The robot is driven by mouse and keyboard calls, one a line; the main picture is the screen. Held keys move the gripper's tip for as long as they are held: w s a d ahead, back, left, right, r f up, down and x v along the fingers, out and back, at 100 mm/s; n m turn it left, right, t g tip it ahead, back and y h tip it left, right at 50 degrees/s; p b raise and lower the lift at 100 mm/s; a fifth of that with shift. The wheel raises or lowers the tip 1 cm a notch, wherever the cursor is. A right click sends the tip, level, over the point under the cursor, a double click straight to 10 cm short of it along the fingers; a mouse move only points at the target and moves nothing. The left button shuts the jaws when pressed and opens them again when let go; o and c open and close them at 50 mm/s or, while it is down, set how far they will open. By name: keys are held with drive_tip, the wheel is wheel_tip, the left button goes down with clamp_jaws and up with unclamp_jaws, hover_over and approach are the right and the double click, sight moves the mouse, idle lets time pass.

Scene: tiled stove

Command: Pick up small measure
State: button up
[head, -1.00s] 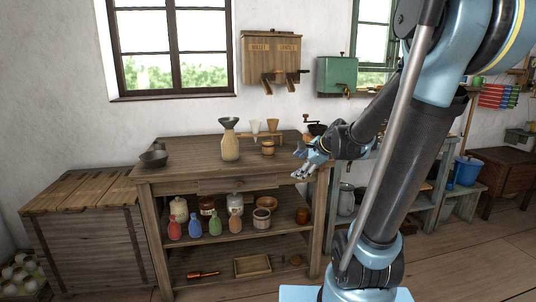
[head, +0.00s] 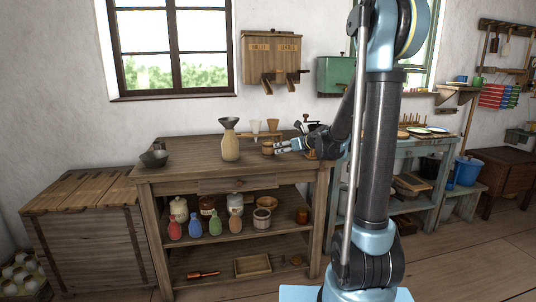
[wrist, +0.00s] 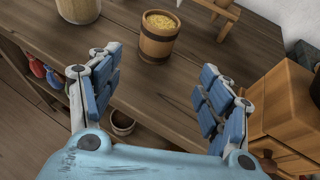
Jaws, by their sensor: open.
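The small measure (head: 267,148) is a little wooden cup with hoops, standing upright on the workbench top. In the wrist view the measure (wrist: 157,40) is filled with yellow grain and sits ahead of the fingers, near the picture's top middle. My gripper (head: 281,147) is just right of it in the head view. In the wrist view my gripper (wrist: 160,70) is open, with blue-padded fingers spread left and right and nothing between them. The fingers appear short of the cup; I cannot tell the exact gap.
A bottle with a funnel (head: 230,147) stands left of the measure, and a wooden stand with cones (head: 273,126) stands behind it. A wooden box (wrist: 288,108) is close to the right finger. A dark bowl (head: 154,158) is at the bench's left.

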sight(272, 149)
drive_tip(key=x, duration=0.8)
drive_tip(key=shift+w+a+f, duration=0.15)
drive_tip(key=shift+w+a, duration=0.1)
drive_tip(key=shift+x, duration=2.65)
drive_tip(key=shift+s+a, duration=0.1)
drive_tip(key=shift+a, duration=0.1)
drive_tip(key=shift+c, duration=0.6)
drive_tip(key=c, duration=1.1)
